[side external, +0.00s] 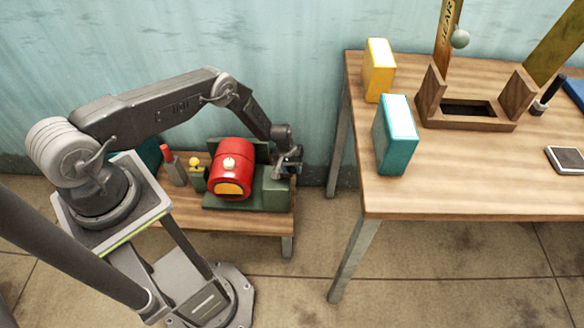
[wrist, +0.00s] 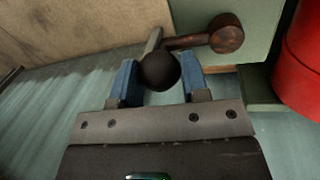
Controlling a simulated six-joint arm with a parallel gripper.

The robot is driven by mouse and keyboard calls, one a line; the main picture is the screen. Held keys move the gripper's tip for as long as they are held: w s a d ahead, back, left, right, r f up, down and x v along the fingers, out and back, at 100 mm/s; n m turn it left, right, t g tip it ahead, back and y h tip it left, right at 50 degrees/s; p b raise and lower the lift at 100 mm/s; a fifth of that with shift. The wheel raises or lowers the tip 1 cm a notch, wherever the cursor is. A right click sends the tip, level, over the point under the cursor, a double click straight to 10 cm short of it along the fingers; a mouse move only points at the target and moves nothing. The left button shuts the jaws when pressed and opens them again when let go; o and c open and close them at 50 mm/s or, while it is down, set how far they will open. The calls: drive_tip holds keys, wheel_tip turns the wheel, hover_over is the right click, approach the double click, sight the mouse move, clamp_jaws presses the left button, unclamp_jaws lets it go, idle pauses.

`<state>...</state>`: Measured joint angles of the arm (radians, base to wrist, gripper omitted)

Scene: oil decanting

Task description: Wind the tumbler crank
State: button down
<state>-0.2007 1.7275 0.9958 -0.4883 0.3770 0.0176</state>
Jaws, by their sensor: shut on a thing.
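The tumbler's red drum (side external: 236,158) sits in a dark green stand (side external: 276,190) on the low wooden bench in the side external view. The drum's red edge (wrist: 302,66) also shows at the right of the wrist view. The crank has a brown hub and arm (wrist: 226,34) on the green housing and a dark round knob (wrist: 159,72) at its end. My gripper (side external: 288,166) is at the right side of the tumbler. In the wrist view, the blue fingertips of my gripper (wrist: 158,82) are shut on the knob, one on each side.
The low bench (side external: 254,218) also bears a red-topped bottle (side external: 174,165) and a yellow-topped item (side external: 196,174) left of the drum. A taller wooden table (side external: 465,190) stands to the right, with a yellow box (side external: 378,70) and a teal box (side external: 395,135). Bare floor lies between.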

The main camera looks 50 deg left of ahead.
drive_tip(key=a+n, duration=0.1)
drive_tip(key=n, duration=0.2)
drive_tip(key=w+a+n+y, duration=0.1)
drive_tip(key=a+n, duration=0.1)
drive_tip(key=n, duration=0.1)
drive_tip(key=a+n, duration=0.1)
drive_tip(key=n, duration=0.2)
drive_tip(key=shift+w+a+t, duration=0.2)
drive_tip(key=shift+w+t, duration=0.05)
drive_tip(key=shift+t, duration=0.15)
drive_tip(key=shift+s+a+n+y, duration=0.35)
drive_tip(key=shift+a+n, duration=0.3)
drive_tip(key=shift+n, duration=0.9)
drive_tip(key=shift+s+a+n+y, duration=0.4)
drive_tip(key=shift+a+n, duration=0.3)
drive_tip(key=shift+n, duration=0.9)
drive_tip(key=shift+s+a+n+y, duration=0.35)
drive_tip(key=shift+a+n, duration=0.3)
drive_tip(key=shift+n, duration=0.9)
drive_tip(key=c, duration=0.6)
unclamp_jaws()
drive_tip(key=shift+c, duration=0.2)
drive_tip(key=v, duration=1.4)
drive_tip(key=shift+w, duration=0.3)
